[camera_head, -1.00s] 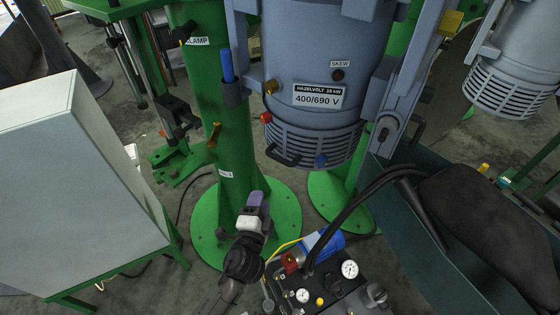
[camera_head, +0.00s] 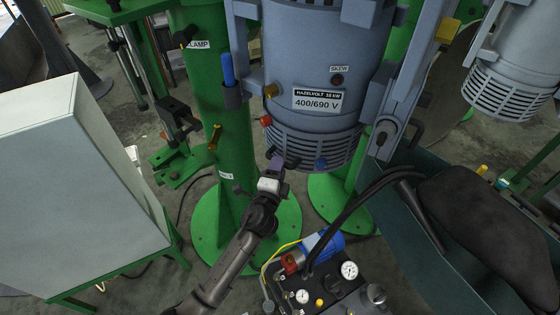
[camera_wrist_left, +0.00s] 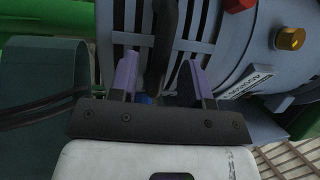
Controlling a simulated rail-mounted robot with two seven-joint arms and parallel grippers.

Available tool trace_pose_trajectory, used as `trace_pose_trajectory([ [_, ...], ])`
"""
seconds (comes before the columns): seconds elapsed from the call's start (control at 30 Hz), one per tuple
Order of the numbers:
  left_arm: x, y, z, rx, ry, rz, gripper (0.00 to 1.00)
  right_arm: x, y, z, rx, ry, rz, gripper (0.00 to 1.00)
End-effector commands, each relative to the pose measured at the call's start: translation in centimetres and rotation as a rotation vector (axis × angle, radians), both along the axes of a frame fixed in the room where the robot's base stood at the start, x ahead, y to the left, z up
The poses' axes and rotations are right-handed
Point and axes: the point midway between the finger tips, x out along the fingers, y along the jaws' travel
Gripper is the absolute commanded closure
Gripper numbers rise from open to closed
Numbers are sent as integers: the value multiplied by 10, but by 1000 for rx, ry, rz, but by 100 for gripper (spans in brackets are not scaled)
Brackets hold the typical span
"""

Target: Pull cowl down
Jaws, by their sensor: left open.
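The grey-blue slotted cowl (camera_head: 325,148) is the bottom section of the large upright motor (camera_head: 320,55). Its dark handle (camera_head: 293,163) sticks out at the lower front left. My left gripper (camera_head: 277,165) is at this handle, partly covering it. In the left wrist view, the two purple fingers of my left gripper (camera_wrist_left: 160,76) are open, with the dark handle (camera_wrist_left: 163,40) between them. The slotted cowl (camera_wrist_left: 203,20) lies behind. A gap shows between handle and each finger. My right gripper is not in view.
Red (camera_head: 265,120) and blue (camera_head: 321,163) knobs sit on the cowl's edge. A green column (camera_head: 205,110) stands left of the motor. A gauge panel with hoses (camera_head: 335,285) is below, a teal bin (camera_head: 400,235) right, and a pale cabinet (camera_head: 80,190) left.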

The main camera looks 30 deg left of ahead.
Motion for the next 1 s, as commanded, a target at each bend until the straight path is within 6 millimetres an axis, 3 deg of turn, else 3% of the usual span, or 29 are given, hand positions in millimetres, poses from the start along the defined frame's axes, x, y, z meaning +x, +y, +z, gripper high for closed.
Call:
trace_pose_trajectory([
  [0.23,20,4,3,-1,0,0,56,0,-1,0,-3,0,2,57],
  [0.63,23,5,3,-1,0,0,56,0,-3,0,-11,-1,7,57],
  [1.0,23,5,3,-1,0,0,91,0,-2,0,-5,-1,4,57],
])
